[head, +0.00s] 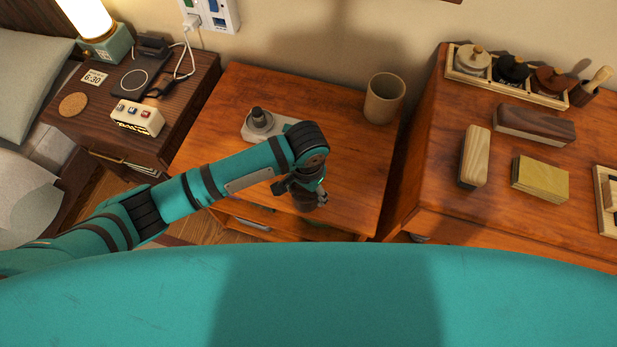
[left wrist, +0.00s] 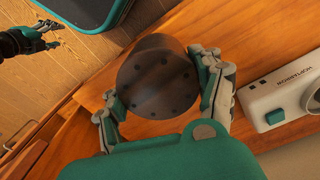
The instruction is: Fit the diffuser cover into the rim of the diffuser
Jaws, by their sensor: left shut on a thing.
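The diffuser cover (left wrist: 158,82), a dark round piece with small holes, is gripped between the two fingers of my left gripper (left wrist: 162,102). In the head view my left gripper (head: 314,199) is over the front of the middle cabinet, and the cover is mostly hidden there. My right gripper (left wrist: 45,38) is small at the upper left there, fingers apart and empty.
A beige cup (head: 384,98) stands at the back right of the middle cabinet (head: 350,150). A right-hand dresser (head: 440,140) holds brushes, blocks and a tray of knobbed lids. A nightstand (head: 190,85) with a lamp and charger is at left.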

